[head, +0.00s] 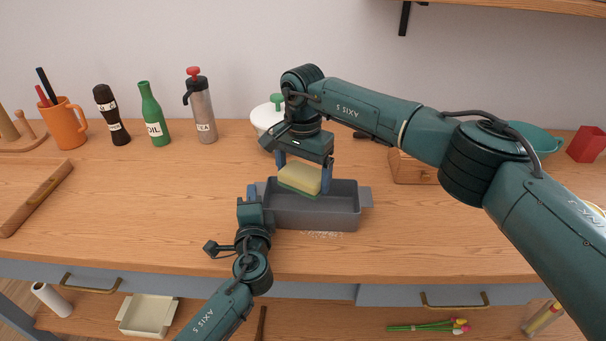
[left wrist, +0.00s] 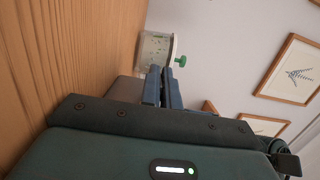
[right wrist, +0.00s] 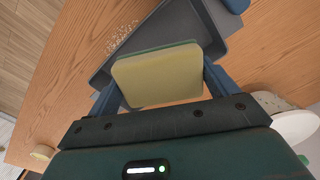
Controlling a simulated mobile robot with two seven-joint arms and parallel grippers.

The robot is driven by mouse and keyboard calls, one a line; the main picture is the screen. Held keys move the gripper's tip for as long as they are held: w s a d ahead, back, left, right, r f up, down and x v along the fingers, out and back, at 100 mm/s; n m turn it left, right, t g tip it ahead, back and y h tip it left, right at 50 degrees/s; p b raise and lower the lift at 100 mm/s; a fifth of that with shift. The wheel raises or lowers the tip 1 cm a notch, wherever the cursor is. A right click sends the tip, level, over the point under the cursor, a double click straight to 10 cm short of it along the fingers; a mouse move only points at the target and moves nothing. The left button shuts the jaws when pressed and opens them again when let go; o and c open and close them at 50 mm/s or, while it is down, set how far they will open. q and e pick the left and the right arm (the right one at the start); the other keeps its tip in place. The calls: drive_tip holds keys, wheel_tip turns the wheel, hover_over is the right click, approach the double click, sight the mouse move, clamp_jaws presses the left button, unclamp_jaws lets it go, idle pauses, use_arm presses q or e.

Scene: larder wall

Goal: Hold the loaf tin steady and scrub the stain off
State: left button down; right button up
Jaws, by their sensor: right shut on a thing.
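The grey loaf tin (head: 335,219) sits on the wooden worktop, with a lug at its right end. My right gripper (head: 304,178) is shut on a yellow sponge with a green underside (head: 299,180). The sponge is over the left part of the tin's opening; I cannot tell whether it touches the tin. The right wrist view shows the sponge (right wrist: 157,74) between the fingers, with the tin (right wrist: 187,25) behind it. My left gripper (head: 252,192) is at the tin's left end. Its fingers (left wrist: 163,87) are close together; whether they hold the tin is unclear. No stain is visible.
Pale crumbs (head: 322,234) lie in front of the tin. A white pot with a green knob (head: 266,115) stands behind it. A wooden box (head: 412,168) is at right. An orange mug (head: 65,128) and bottles stand at back left.

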use_arm(q)
drive_tip(key=c, duration=1.6)
unclamp_jaws()
drive_tip(key=shift+o, duration=0.2)
drive_tip(key=s, duration=1.2)
drive_tip(key=shift+d, duration=0.35)
